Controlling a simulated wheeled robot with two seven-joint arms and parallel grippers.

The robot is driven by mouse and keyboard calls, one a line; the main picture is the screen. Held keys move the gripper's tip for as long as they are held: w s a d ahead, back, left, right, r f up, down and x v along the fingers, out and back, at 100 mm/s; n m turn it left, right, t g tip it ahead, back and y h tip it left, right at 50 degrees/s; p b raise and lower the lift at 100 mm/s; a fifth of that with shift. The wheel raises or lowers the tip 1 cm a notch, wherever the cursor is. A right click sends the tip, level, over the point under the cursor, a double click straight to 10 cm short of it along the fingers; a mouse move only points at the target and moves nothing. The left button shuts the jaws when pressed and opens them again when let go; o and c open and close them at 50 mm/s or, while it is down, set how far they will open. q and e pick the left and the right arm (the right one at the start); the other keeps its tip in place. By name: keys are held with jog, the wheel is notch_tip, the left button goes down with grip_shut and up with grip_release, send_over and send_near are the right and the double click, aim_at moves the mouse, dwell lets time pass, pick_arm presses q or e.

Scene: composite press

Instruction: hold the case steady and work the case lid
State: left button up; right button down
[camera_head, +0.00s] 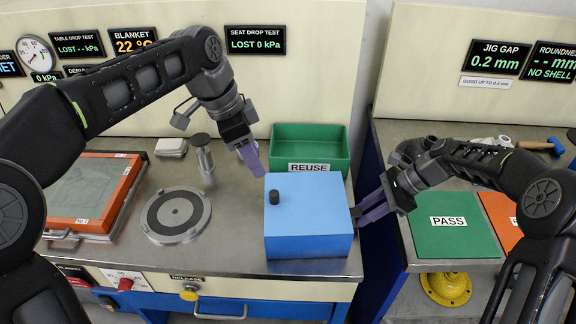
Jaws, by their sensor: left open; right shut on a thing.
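The blue case (308,246) stands at the right front of the left bench. Its lighter blue lid (315,200) lies on top and looks closed, with a dark knob (274,197) near its left side. My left gripper (255,168) is open and empty, just behind and above the lid's back left corner, apart from the knob. My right gripper (362,214) is at the case's right side, shut on the case at that side. The exact contact of its fingers is partly hidden.
A green REUSE bin (310,145) stands right behind the case. A round metal plate (177,214) and an orange-framed panel (92,192) lie to the left. A gap separates this bench from the right bench, which has a green PASS mat (455,238).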

jog(key=c, duration=1)
grip_release()
jog(key=v, duration=1.2)
